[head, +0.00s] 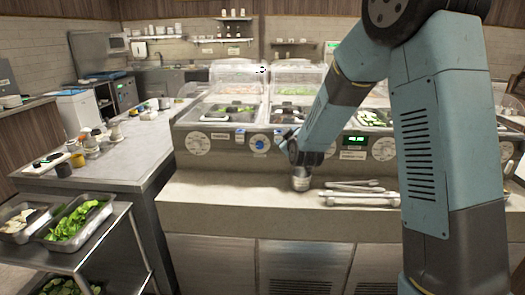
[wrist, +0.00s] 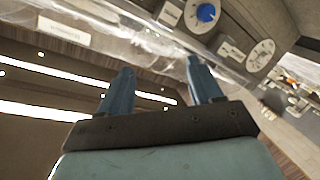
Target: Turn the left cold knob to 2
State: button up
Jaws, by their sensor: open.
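A blue knob (head: 260,142) on a white dial sits on the front panel of the sauce-well counter, left of its middle. A white dial (head: 197,143) is further left on the same panel. The wrist view, tilted, shows a blue knob (wrist: 206,13) at the top and a white dial (wrist: 262,55) at upper right. The dial numbers are too small to read. My gripper (head: 284,146) is just right of the blue knob in the head view. Its two fingers (wrist: 159,68) are apart with nothing between them. Contact with the knob does not show.
Metal tongs (head: 360,194) lie on the ledge below the panel. A small metal cylinder (head: 300,179) is below my gripper. A green display (head: 354,139) and another white dial (head: 384,149) are to the right. Clear covers (head: 239,75) stand over the wells.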

jog(key=w+a+f+n+t, duration=0.2)
jog(key=w+a+f, duration=0.15)
jog(key=f, duration=0.25)
jog(key=n+t+y, duration=0.1)
jog(key=n+t, duration=0.1)
send_near(260, 147)
jog(key=x, duration=0.8)
jog(key=shift+w, duration=0.25)
jog(key=shift+c, duration=0.4)
